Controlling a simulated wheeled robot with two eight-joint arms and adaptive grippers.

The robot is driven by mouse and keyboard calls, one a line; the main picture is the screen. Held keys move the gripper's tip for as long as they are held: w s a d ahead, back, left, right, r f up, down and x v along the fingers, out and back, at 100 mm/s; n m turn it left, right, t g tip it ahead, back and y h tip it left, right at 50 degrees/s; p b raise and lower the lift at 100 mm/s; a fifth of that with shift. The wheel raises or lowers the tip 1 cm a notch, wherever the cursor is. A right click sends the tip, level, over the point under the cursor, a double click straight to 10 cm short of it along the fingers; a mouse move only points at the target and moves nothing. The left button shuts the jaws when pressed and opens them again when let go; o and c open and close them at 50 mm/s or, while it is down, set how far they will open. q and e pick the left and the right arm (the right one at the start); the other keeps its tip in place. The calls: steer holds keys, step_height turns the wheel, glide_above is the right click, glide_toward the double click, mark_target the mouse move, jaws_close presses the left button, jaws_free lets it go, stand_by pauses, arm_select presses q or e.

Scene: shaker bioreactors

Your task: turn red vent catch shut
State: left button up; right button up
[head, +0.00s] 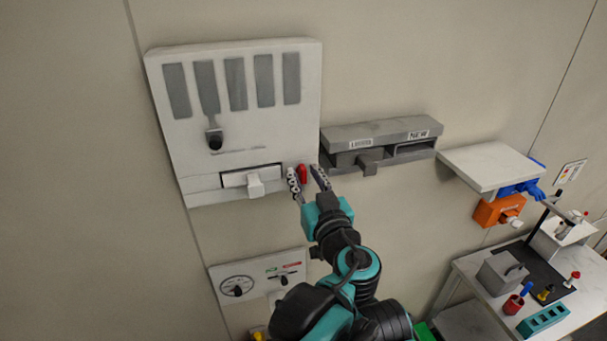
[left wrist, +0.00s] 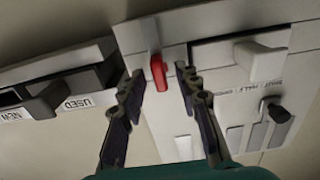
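The red vent catch (head: 303,173) is a small red lever at the lower right corner of the white wall panel (head: 240,152). It also shows in the left wrist view (left wrist: 158,72), with its long side running roughly up and down there. My left gripper (head: 307,172) is open, with one finger on each side of the catch. In the left wrist view the gripper (left wrist: 160,82) shows gaps between both fingers and the catch. My right gripper is not in view.
A white handle (head: 255,186) sits just left of the catch. A black knob (head: 215,139) is above it. A grey wall holder (head: 380,142) is close on the right. A gauge panel (head: 260,280) hangs below. A bench (head: 470,262) with several items stands lower right.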

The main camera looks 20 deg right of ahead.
arm_select(q)
steer(key=shift+s, duration=0.2)
steer(key=c, duration=0.4)
jaws_close()
steer(key=shift+a, duration=0.1)
steer(key=shift+m, duration=0.4)
steer(key=m+b, duration=0.1)
steer(key=m, duration=0.3)
steer(key=shift+w, duration=0.1)
steer(key=m, duration=0.2)
steer(key=m+b, duration=0.1)
steer(key=m, duration=0.1)
steer(key=shift+d+m, duration=0.2)
steer(key=shift+m, duration=0.1)
steer(key=m, duration=0.4)
steer(key=shift+b, duration=0.4)
steer(key=shift+d+m, duration=0.1)
steer(key=shift+m, duration=2.1)
steer(key=shift+w, duration=0.1)
